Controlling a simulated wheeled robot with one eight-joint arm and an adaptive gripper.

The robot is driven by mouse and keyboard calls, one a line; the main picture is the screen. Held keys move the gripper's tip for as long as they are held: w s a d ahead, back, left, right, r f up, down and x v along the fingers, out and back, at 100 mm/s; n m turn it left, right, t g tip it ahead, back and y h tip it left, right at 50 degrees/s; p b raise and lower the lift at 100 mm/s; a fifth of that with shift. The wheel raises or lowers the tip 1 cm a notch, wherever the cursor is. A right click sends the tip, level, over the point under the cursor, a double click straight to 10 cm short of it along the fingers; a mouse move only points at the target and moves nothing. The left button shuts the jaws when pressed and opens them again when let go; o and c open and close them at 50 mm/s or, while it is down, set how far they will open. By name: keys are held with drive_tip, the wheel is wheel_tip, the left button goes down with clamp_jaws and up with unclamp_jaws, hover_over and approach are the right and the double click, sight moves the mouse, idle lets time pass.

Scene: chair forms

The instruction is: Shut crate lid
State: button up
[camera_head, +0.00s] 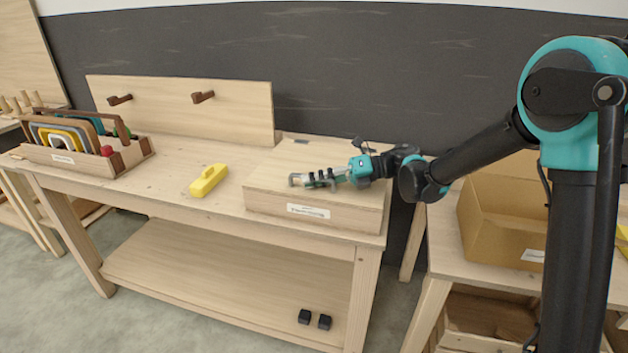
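A pale wooden crate (310,210) with a white label on its front stands at the right end of the workbench. Its flat wooden lid (280,165) lies over the top and looks level or nearly so; I cannot tell if a small gap is left at the front edge. My gripper (293,180) is stretched out low over the lid, fingertips pointing left. It looks very near or touching the lid. Its fingers are too small to tell open from shut, and I see nothing held. My gripper and wrist hide part of the lid's right side.
A yellow block-like tool (208,180) lies left of the crate on the workbench (170,180). A back panel (180,110) with two pegs rises behind. An open cardboard box (500,225) is on the right-hand table.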

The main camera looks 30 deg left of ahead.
drive_tip(key=v, duration=1.2)
drive_tip(key=shift+a, duration=0.1)
